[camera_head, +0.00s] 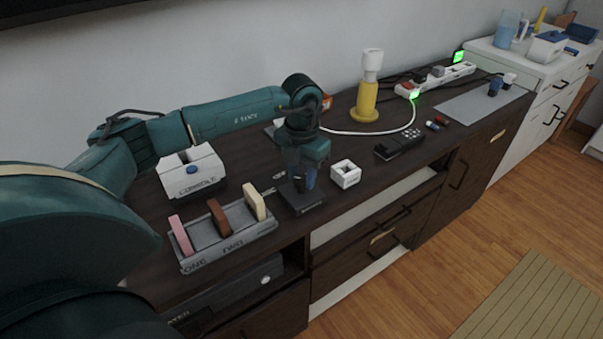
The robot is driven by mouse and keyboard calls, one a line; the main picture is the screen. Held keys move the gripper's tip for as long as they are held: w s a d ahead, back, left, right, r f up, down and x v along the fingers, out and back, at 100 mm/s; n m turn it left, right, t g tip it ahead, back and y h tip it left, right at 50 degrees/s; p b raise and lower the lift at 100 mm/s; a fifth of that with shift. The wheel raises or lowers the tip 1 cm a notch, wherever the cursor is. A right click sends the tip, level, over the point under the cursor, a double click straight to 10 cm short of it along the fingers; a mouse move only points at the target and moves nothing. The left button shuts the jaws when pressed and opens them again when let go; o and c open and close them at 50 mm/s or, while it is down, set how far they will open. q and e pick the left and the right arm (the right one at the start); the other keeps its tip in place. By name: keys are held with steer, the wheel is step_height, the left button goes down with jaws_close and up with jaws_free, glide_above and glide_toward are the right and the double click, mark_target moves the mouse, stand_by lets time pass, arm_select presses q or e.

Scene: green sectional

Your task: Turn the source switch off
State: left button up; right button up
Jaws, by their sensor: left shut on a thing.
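A small dark box (302,200) with unreadable lettering on its front edge stands on the dark wooden cabinet near its front edge; I take it to be the source switch. My left gripper (305,182) points down right over this box and is shut on a small blue part (310,175) at its top. The fingers hide most of that part, so I cannot tell its position. My right gripper does not show.
A grey rack (225,249) with pink, brown and cream pieces and a white console (192,174) stand left. A white cube (345,174), a black remote (399,147), a yellow-and-white lamp (367,98) and a power strip (436,81) with green lights stand right. A cable crosses behind.

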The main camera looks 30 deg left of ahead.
mark_target(302, 179)
arm_select(q)
steer(key=m, duration=0.4)
steer(key=shift+m+b, duration=0.35)
steer(key=shift+m, duration=0.95)
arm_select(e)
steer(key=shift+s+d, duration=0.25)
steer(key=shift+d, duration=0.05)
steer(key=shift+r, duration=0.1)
arm_select(q)
steer(key=o, duration=1)
steer(key=shift+c, duration=0.2)
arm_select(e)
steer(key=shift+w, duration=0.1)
arm_select(q)
step_height(302, 179, up, 13)
steer(key=shift+r, duration=0.15)
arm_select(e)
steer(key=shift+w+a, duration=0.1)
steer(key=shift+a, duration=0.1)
